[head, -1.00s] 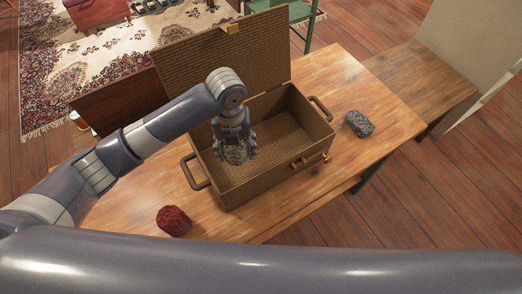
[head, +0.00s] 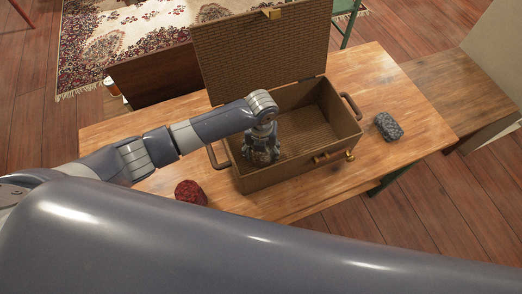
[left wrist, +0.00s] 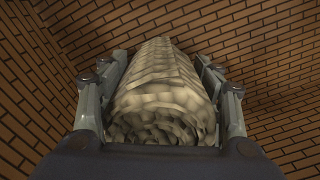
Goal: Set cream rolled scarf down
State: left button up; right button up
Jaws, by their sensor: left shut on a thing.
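The cream rolled scarf (left wrist: 162,95) lies between the two fingers of my left gripper (left wrist: 160,100) in the left wrist view, with its spiral end toward the camera. In the head view my left gripper (head: 262,155) points down inside the open brown woven case (head: 300,170), toward its left end. The scarf is mostly hidden by the gripper there. I cannot tell whether the scarf touches the case floor. My right gripper is not in view.
The case's lid (head: 262,52) stands open at the back. A dark red roll (head: 190,192) lies left of the case and a grey patterned bundle (head: 388,126) right of it, both on the wooden table (head: 420,105). The case's right part is empty.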

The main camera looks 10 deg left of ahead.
pick_arm(q)
jog(key=o, duration=1.1)
jog(key=shift+f, duration=0.1)
jog(key=shift+o, duration=0.2)
notch_tip(320, 180, up, 12)
jog(key=shift+r+b, duration=0.15)
jog(key=shift+b, duration=0.25)
